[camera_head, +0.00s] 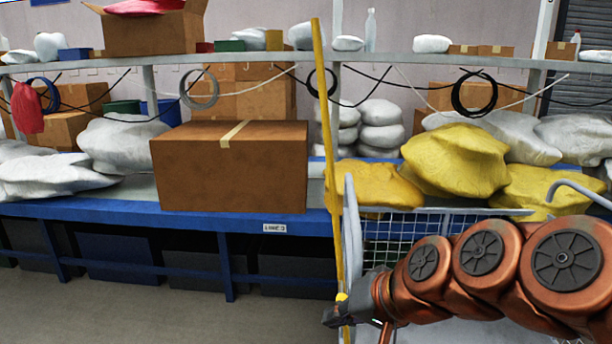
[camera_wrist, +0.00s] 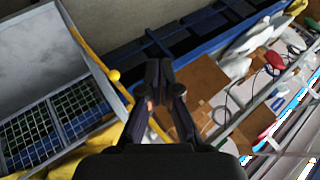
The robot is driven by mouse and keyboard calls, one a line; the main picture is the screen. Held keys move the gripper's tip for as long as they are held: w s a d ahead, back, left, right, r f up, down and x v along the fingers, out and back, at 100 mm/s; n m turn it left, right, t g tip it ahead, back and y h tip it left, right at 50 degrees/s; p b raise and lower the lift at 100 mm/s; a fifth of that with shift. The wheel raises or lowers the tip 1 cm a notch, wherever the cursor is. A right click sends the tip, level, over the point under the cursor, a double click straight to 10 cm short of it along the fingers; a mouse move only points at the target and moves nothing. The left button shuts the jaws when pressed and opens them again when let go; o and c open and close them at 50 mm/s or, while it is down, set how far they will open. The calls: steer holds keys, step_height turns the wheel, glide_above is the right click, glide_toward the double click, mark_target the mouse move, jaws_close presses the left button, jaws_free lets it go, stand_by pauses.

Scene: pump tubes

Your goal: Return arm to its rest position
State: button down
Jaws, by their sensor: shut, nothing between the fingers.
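My orange arm (camera_head: 480,262) reaches in from the right side of the head view, low in front of the wire cart. My gripper (camera_head: 340,315) is at its left end, beside the foot of the yellow post, and only a small dark part of it shows there. In the wrist view my gripper (camera_wrist: 158,72) points up the picture, its two dark fingertips together and nothing between them. Whether the gripper touches the post cannot be told.
A yellow post (camera_head: 326,130) stands in front of the blue bench (camera_head: 120,213). A large brown box (camera_head: 230,175) sits on the bench. A wire cart (camera_head: 395,228) with yellow bags (camera_head: 455,158) is at right. Grey floor (camera_head: 110,308) lies open at lower left.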

steer(key=s+d+g+h+p, duration=0.3)
steer(key=s+d+p, duration=0.2)
steer(key=s, duration=0.5)
steer(key=s+d+n+g+h+p, duration=0.1)
steer(key=s+d+g+h+p, duration=0.2)
steer(key=s+d, duration=0.5)
steer(key=s+f+g+p, duration=0.1)
steer(key=s+p, duration=0.1)
steer(key=s, duration=0.1)
steer(key=shift+g, duration=0.3)
steer(key=shift+a+n, duration=0.1)
steer(key=shift+n, duration=0.2)
